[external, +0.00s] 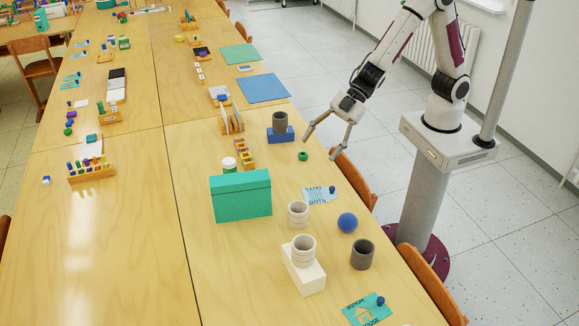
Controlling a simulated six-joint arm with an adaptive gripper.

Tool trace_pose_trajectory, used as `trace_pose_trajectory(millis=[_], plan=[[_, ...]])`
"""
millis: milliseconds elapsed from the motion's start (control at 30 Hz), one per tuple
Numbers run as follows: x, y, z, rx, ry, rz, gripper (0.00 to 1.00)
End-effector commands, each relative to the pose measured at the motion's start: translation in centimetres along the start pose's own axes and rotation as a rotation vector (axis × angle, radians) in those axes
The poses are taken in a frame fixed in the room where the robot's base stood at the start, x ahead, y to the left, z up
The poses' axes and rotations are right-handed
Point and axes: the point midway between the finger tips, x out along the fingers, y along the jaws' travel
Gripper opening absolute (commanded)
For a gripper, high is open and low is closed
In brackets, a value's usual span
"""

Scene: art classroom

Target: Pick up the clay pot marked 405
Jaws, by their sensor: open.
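Several small pots stand on the near right table (255,290). A dark grey pot (280,123) sits on a blue block (281,136). A pale ridged pot (298,214) stands on the table, and another pale pot (304,250) sits on a white block (303,276). A second dark pot (362,254) stands to the right of that block. No number is readable on any pot, so I cannot tell which is 405. My gripper (321,146) is open and empty above the table's right edge, to the right of the dark pot on the blue block, touching no pot.
A teal box (241,196) stands left of the pale pots. A blue ball (347,222), a small green ring-like item (303,156) and printed cards (320,196) lie nearby. Chairs (354,178) line the right edge. The table's left front is bare.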

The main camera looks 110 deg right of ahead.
Motion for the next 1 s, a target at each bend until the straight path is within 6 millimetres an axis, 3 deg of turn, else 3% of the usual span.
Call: trace_pose_trajectory(millis=[200,500,800,1000], plan=[[4.3,-3.7,0.3,-0.042,0.063,-0.101,0.62],[8.9,-9.6,1.5,-0.078,0.154,-0.256,0.62],[11.9,-16.2,3.5,-0.085,0.243,-0.426,0.62],[13.0,-20.5,5.2,-0.073,0.299,-0.541,0.62]])
